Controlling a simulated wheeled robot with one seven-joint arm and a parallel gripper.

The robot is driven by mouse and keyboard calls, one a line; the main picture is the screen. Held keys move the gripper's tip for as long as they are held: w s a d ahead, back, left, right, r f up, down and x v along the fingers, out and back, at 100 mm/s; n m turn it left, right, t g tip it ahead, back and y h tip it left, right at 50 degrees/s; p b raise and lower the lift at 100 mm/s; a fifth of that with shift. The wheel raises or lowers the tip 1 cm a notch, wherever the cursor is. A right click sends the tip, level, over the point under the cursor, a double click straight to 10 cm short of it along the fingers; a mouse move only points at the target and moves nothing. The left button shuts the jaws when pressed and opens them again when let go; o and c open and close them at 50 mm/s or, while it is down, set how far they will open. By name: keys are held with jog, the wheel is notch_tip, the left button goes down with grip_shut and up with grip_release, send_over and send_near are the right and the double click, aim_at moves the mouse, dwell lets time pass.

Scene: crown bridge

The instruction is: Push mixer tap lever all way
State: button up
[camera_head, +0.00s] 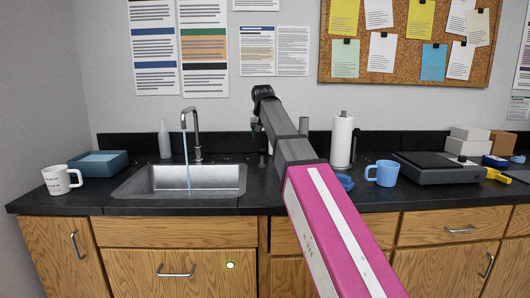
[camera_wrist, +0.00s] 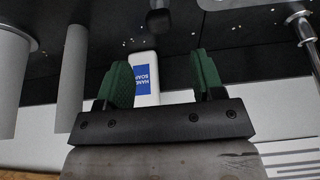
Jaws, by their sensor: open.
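The mixer tap (camera_head: 195,130) stands behind the sink in the head view, with a bluish stream of water (camera_head: 187,165) falling from its spout. I cannot make out its lever there. In the wrist view, part of the metal tap (camera_wrist: 304,32) shows at the upper right edge, to the right of my fingers and apart from them. My gripper (camera_wrist: 160,64) is open, with green finger pads and nothing held. In the head view, the end of my arm is raised to the right of the tap; its fingers cannot be made out.
A hand soap bottle (camera_wrist: 146,75) shows between my fingers in the wrist view, beyond them. The sink basin (camera_head: 180,180) is empty. A mug (camera_head: 62,180) and a blue tray (camera_head: 98,163) stand at left. A paper towel roll (camera_head: 342,140) and blue mug (camera_head: 382,173) stand at right.

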aim_at(262, 148)
jog(key=x, duration=1)
jog(key=shift+w+f, duration=0.15)
jog(key=shift+f, duration=0.15)
jog(key=c, duration=0.9)
